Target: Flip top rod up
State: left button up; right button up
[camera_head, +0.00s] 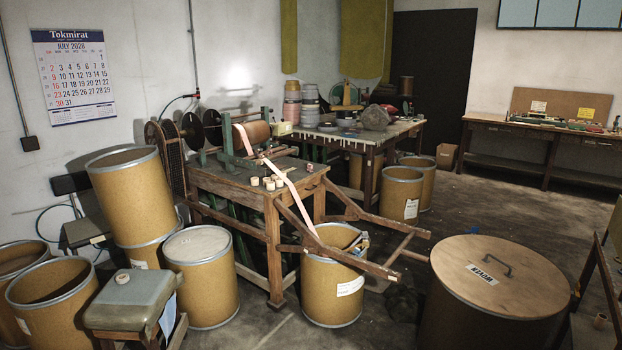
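The winding machine stands left of centre on a wooden table (238,182), with a green metal frame (226,136) on top. A reddish roll (257,132) sits at the back of the frame. A pale pink tape (292,192) runs over the table's front edge and slopes down to the right towards a drum (333,292). Small metal parts cluster where the tape crosses the tabletop. At this size I cannot tell which of them is the top rod, or whether it is up or down. Neither of my grippers is in view.
Wooden rails (372,212) project from the machine's right side. Several cardboard drums stand at left, and a large lidded drum (496,276) stands at front right. A stool (135,300) is at front left. The floor at centre right is clear.

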aim_at(270, 110)
jog(key=i+j+u, duration=0.35)
jog(key=i, duration=0.5)
jog(key=i+u, duration=0.35)
jog(key=i, duration=0.5)
